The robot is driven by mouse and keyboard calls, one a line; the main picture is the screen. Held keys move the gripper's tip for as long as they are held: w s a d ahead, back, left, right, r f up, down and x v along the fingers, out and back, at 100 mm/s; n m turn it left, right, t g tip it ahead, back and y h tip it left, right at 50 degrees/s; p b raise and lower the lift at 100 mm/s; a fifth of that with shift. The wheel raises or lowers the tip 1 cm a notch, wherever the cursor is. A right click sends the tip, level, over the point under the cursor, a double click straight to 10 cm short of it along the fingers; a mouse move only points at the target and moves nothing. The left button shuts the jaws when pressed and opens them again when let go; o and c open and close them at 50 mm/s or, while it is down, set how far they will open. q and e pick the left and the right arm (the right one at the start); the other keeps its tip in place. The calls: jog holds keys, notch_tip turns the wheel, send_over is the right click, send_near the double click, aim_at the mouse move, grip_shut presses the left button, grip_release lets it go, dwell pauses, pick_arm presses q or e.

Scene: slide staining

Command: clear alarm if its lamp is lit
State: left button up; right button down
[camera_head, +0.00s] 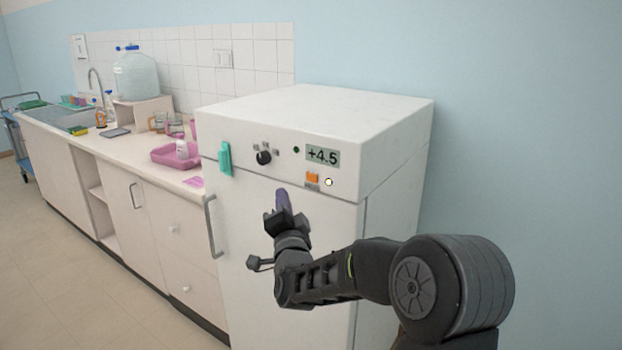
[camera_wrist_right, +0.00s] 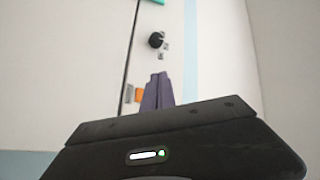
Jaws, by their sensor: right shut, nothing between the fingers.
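A white refrigerator (camera_head: 300,170) has a front panel with a display reading +4.5 (camera_head: 322,156). Below the display is an orange button (camera_head: 313,178), also in the right wrist view (camera_wrist_right: 138,95). Right of the button is a small round white spot (camera_head: 329,182) with a dark rim, which looks bright. A small dark round lamp (camera_head: 296,150) left of the display looks unlit. I cannot tell which is the alarm lamp. My right gripper (camera_head: 283,198) is shut and empty, its purple fingers pointing up in front of the door, below and left of the button. My left gripper is out of view.
A black knob (camera_head: 264,157) is on the panel, also in the wrist view (camera_wrist_right: 155,40). A teal item (camera_head: 225,159) is at the refrigerator's left edge, above the door handle (camera_head: 213,226). The counter (camera_head: 133,145) at left holds a pink tray (camera_head: 165,156).

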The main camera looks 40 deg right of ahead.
aim_at(312, 177)
jog(key=shift+w+d, duration=0.4)
jog(key=shift+d, duration=0.95)
jog(key=shift+w+d, duration=0.45)
jog(key=shift+d, duration=0.95)
jog(key=shift+w+d, duration=0.4)
jog(key=shift+d, duration=0.95)
jog(key=shift+b, duration=0.35)
jog(key=shift+w+d+b, duration=0.1)
jog(key=shift+d+b, duration=0.25)
jog(key=shift+b, duration=0.25)
